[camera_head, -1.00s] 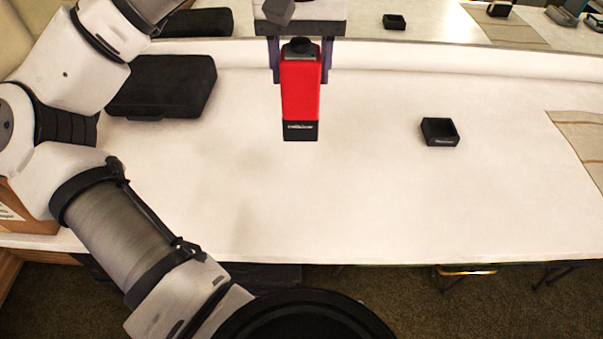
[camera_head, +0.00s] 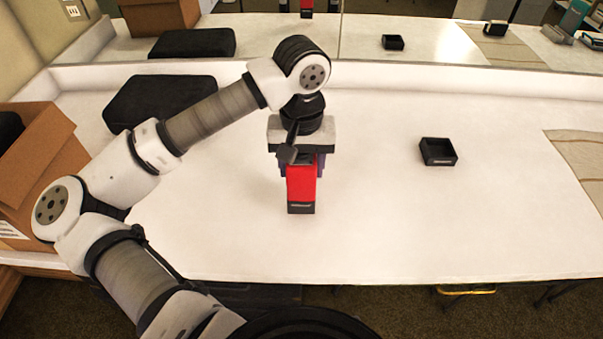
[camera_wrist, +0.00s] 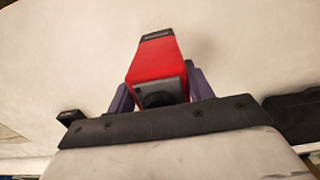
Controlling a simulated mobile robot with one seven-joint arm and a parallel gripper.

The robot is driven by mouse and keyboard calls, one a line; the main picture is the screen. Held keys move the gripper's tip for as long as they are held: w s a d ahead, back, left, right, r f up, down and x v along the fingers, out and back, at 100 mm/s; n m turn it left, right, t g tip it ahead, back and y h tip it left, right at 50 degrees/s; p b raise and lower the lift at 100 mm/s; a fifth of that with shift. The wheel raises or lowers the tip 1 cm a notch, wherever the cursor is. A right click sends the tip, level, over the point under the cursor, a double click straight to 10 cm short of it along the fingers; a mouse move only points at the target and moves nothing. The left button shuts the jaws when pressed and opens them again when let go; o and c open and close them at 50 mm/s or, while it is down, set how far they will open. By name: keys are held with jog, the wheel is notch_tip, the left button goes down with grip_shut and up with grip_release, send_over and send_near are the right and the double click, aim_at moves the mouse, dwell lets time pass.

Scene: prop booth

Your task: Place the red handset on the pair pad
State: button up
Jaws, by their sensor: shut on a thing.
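My gripper (camera_head: 301,172) is shut on the red handset (camera_head: 301,186), which has a black lower end. The handset hangs upright, black end down, over the middle of the white table; I cannot tell whether it touches the surface. In the wrist view the handset (camera_wrist: 157,62) sits between the two purple fingers, its dark round-knobbed end towards the camera. No thing is clearly marked as the pair pad. A beige striped mat (camera_head: 580,165) lies at the right edge, and a small black open tray (camera_head: 438,152) stands right of the handset, apart from it.
A black case (camera_head: 160,100) lies at the back left, behind my arm. A cardboard box (camera_head: 40,160) stands at the left edge. A mirror (camera_head: 400,62) along the back shows reflections. The table between handset and tray is clear.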

jog(key=shift+f, duration=1.95)
jog(key=o, duration=1.6)
jog(key=shift+c, duration=0.2)
